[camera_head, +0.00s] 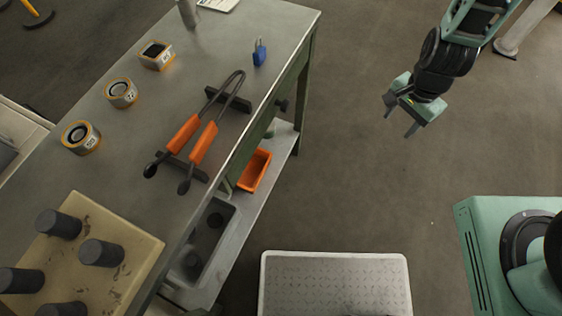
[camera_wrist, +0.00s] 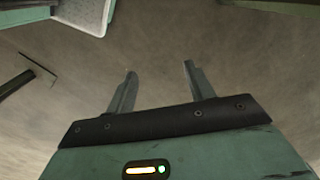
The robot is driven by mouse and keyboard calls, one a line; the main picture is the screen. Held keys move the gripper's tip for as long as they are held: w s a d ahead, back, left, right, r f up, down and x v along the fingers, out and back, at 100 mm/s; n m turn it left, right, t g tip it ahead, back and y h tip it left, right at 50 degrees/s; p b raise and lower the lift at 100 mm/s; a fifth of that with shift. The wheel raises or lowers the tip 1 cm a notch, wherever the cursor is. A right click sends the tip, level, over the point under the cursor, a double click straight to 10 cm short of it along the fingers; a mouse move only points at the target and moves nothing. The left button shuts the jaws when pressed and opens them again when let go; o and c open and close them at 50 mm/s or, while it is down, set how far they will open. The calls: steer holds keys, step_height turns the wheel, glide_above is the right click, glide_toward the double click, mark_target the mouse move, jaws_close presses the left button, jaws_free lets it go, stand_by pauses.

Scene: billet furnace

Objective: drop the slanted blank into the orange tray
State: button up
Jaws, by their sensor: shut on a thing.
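The orange tray (camera_head: 264,158) sits on the lower shelf of the bench and looks empty. Several dark cylindrical blanks, one of them here (camera_head: 102,252), stand in a beige block (camera_head: 140,245) on the bench top at lower left. I cannot tell which one is slanted. My gripper (camera_head: 401,115) hangs over the open floor at upper right, well away from the bench and the tray. In the wrist view its two fingers (camera_wrist: 157,85) stand apart, with only bare floor visible between them. I see no blank in the gripper.
Orange-handled tongs (camera_head: 203,143) lie on a rack on the bench (camera_head: 215,60). A grey bin (camera_head: 228,235) with dark round things stands on the lower shelf. A blue padlock (camera_head: 259,51) and three orange-rimmed gauges (camera_head: 121,93) are on top. A grey-topped platform (camera_head: 335,285) stands at bottom centre.

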steer(key=s+a+f+m+b, duration=0.1)
steer(key=a+f+m+b, duration=0.2)
steer(key=f+m+b, duration=0.35)
steer(key=s+a+f+m+b, duration=0.1)
steer(key=a+f+m+b, duration=0.25)
steer(key=f+b, duration=0.55)
steer(key=m+b, duration=1.1)
steer(key=b, duration=1.7)
glide_toward(249, 181)
steer(key=shift+w+a+f, duration=0.65)
steer(key=shift+w+a, duration=0.2)
steer(key=shift+w, duration=0.15)
steer(key=shift+w+a+r, duration=0.15)
steer(key=shift+w+a, duration=0.05)
steer(key=shift+a, duration=0.4)
step_height(249, 181, down, 4)
steer(key=b, duration=0.3)
steer(key=shift+r, duration=0.3)
steer(key=shift+f, duration=0.3)
